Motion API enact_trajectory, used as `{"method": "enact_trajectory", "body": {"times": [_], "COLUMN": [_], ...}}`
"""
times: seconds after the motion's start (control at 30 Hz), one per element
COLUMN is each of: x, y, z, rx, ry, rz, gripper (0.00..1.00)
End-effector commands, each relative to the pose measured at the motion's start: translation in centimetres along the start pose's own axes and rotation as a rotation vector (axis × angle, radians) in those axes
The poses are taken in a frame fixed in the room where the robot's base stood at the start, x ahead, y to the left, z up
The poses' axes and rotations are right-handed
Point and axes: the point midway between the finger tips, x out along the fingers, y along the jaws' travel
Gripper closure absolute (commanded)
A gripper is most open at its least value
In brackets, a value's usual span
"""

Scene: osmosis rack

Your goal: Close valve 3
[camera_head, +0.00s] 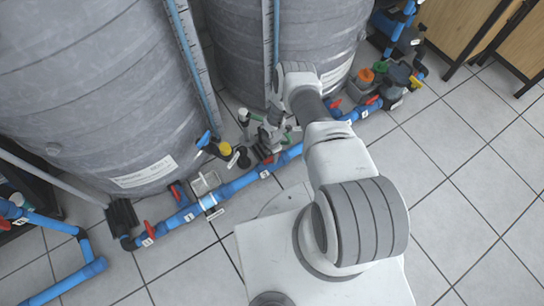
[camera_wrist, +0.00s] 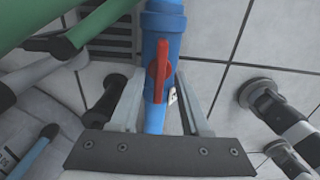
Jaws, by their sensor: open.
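Valve 3 has a red handle (camera_wrist: 161,68) on a blue pipe (camera_wrist: 162,22). In the wrist view the handle lies roughly along the pipe. A white label on the pipe is partly hidden there. In the head view a label reading 3 (camera_head: 264,174) is on the pipe, and the valve's red handle is mostly hidden by my arm's end. My gripper (camera_wrist: 160,82) is open, with one finger on each side of the pipe and handle. I cannot tell whether the fingers touch the handle. In the head view my gripper (camera_head: 270,140) is over the pipe near label 3.
Other red valve handles are on the pipe near label 1 (camera_head: 149,229) and label 2 (camera_head: 175,192). Two large grey tanks (camera_head: 85,90) stand behind the pipe. Green piping (camera_wrist: 40,75) is close to my gripper at left. Tiled floor (camera_head: 455,190) is clear at right.

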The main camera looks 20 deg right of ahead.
Motion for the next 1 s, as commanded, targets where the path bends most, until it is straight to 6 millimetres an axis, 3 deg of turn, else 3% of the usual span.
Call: {"method": "enact_trajectory", "body": {"times": [0.27, 0.53, 1.0], "x": [0.14, 0.13, 0.12], "y": [0.04, 0.04, 0.06], "z": [0.01, 0.01, 0.0], "rx": [0.0, 0.0, 0.021], "ry": [0.0, 0.0, 0.0], "rz": [0.001, 0.001, 0.001], "gripper": [0.54, 0.99, 1.0]}}
